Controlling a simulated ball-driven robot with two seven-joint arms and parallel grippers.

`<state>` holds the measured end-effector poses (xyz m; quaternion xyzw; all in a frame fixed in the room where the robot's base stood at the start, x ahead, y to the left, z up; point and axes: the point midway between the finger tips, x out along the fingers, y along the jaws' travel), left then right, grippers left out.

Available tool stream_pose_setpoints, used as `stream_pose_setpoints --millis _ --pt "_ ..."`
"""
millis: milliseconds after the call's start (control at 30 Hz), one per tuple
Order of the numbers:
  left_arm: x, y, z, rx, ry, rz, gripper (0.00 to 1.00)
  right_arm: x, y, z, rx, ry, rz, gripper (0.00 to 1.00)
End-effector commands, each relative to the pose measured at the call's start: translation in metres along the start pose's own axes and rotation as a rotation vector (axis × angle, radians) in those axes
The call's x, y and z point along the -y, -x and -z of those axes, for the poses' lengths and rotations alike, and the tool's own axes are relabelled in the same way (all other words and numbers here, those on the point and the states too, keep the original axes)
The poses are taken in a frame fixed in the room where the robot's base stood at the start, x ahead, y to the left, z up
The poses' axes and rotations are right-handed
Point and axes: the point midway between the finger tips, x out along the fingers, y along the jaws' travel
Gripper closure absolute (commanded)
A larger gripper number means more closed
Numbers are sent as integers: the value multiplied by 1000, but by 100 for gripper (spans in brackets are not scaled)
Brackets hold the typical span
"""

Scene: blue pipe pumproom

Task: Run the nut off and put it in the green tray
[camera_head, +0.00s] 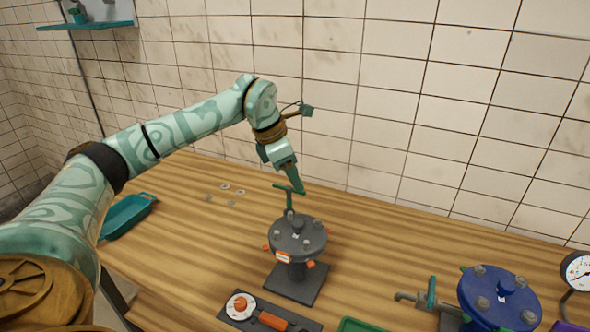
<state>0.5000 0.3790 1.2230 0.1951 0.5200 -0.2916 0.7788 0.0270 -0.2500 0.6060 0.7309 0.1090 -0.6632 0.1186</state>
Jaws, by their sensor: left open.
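A dark grey flanged fixture (297,240) stands on a square base on the wooden bench, with several bolts or nuts around its top. I cannot tell which nut is the task's. A green T-handle (289,196) rises behind the flange. My left gripper (296,184) is open, points down and is close to the T-handle's top; whether they touch is unclear. No nut shows between its fingers. A green tray (358,325) is cut off by the bottom edge. My right gripper is out of view.
A blue flanged fixture (499,298) with a tap and a pressure gauge (578,271) stand at the right. A dark plate with a dial and orange handle (268,315) lies in front. Several small washers (225,187) lie left of the fixture. The tiled wall bounds the bench behind.

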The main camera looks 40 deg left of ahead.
Motion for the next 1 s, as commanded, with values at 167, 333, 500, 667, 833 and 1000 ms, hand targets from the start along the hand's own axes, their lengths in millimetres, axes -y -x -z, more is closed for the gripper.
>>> stream_pose_setpoints --millis 167,333,500,667,833,1000 --pt "1 -37 1 -3 1 3 53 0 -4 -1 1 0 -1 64" --pt "1 -78 1 -2 3 4 53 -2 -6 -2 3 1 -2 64" --pt "1 -115 0 -1 3 3 53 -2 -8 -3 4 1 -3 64" --pt "1 -139 0 0 3 2 53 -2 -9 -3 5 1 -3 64" --pt "1 -151 0 0 4 1 53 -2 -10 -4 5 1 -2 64" --pt "0 -153 0 0 3 0 53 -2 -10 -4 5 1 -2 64"
